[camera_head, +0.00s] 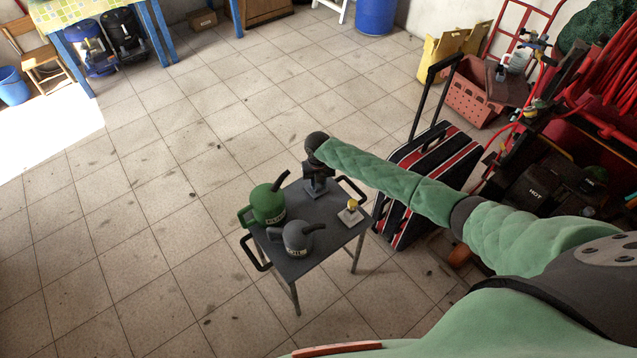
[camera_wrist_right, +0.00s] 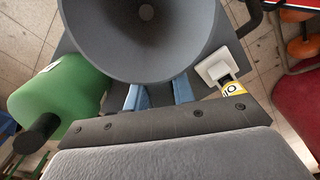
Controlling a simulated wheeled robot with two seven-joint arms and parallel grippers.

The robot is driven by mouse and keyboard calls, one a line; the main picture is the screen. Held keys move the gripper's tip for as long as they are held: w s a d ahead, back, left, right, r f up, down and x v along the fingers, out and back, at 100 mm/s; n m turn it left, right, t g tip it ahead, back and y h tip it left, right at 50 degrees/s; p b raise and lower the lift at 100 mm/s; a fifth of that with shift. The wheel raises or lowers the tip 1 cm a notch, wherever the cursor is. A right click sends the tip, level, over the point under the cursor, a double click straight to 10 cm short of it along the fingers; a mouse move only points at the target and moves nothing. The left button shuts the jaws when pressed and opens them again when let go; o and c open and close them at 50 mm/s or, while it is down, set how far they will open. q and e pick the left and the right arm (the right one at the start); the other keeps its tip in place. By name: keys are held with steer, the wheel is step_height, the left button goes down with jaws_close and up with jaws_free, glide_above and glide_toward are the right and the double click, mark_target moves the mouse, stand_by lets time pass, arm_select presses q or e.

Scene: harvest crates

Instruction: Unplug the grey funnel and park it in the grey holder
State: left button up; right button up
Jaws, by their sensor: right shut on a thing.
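The grey funnel (camera_wrist_right: 145,42) fills the top of the right wrist view, its wide mouth facing the camera. My right gripper (camera_wrist_right: 158,92) is shut on it, with blue fingers beneath its near rim. In the head view my right gripper (camera_head: 317,178) is over the far part of a small dark table (camera_head: 330,226), and hides the funnel there. Where the funnel's lower end sits is hidden. I cannot clearly make out the grey holder; a grey block-like part (camera_head: 317,191) shows under the gripper. My left gripper is not in view.
A green can (camera_head: 268,204) and a grey can (camera_head: 298,238) stand on the table's left and near part. A white base with a yellow piece (camera_head: 351,211) is at its right. A striped suitcase (camera_head: 410,206) stands close right. Floor left of the table is clear.

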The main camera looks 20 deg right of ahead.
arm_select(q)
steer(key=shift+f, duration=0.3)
arm_select(e)
steer(key=shift+f, duration=0.45)
steer(key=o, duration=1)
steer(key=shift+o, duration=0.2)
steer(key=shift+w+r+b, duration=0.1)
steer(key=shift+r+b, duration=0.1)
steer(key=shift+b, duration=0.3)
step_height(320, 180, up, 6)
steer(key=shift+r+b, duration=0.1)
steer(key=shift+b, duration=0.95)
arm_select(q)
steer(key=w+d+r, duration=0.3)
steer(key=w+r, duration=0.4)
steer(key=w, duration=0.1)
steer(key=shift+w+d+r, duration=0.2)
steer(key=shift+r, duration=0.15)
arm_select(e)
steer(key=shift+r, duration=0.6)
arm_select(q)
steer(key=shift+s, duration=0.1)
arm_select(e)
steer(key=shift+f, duration=0.1)
